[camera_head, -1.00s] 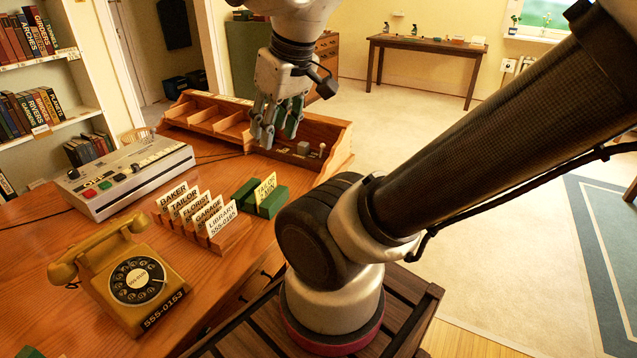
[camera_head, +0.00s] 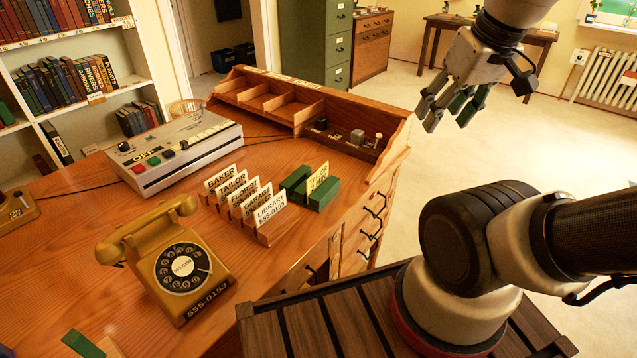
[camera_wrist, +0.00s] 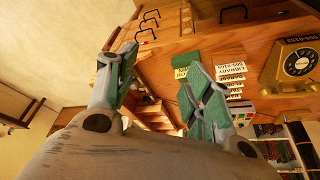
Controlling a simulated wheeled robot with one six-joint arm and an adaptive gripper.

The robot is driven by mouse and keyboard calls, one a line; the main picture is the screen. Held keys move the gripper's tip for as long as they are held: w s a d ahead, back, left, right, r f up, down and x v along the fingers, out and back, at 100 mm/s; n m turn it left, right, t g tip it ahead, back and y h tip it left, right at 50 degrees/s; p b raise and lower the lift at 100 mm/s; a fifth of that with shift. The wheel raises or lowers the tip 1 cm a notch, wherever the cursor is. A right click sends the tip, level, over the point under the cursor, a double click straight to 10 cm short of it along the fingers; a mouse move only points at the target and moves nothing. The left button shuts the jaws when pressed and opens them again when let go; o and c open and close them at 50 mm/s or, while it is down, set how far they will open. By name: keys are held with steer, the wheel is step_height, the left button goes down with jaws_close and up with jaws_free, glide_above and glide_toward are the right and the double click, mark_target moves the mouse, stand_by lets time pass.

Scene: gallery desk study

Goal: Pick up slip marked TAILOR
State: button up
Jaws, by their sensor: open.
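The slip marked TAILOR (camera_head: 233,183) is a white card with black letters. It stands in a wooden card rack on the desk, second from the back, between the BAKER slip (camera_head: 221,175) and the FLORIST slip (camera_head: 244,194). The nearer slips cover its lower part. My gripper (camera_head: 447,107) is open and empty, in the air right of the desk, well apart from the slips. In the wrist view its two green-padded fingers (camera_wrist: 160,95) are spread, and the LIBRARY slip (camera_wrist: 230,70) shows beyond the right finger.
A green block holder with a yellow slip (camera_head: 317,177) stands right of the rack. A yellow telephone (camera_head: 180,263) is in front, an answering machine (camera_head: 175,150) behind left. A raised wooden organizer (camera_head: 300,105) lines the desk's back.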

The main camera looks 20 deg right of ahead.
steer(key=shift+c, duration=1.3)
steer(key=w+a+f+n+g, duration=0.1)
steer(key=w+f, duration=0.1)
steer(key=w+a+f+n+g, duration=0.1)
steer(key=w+a+f, duration=0.1)
steer(key=w+a+f+n+g, duration=0.1)
steer(key=w+a+f+g, duration=0.1)
steer(key=w+f, duration=0.1)
steer(key=shift+a, duration=0.1)
steer(key=shift+c, duration=1.2)
steer(key=n, duration=2.3)
glide_above(318, 171)
step_height(318, 171, down, 12)
step_height(318, 171, down, 8)
steer(key=shift+r, duration=0.2)
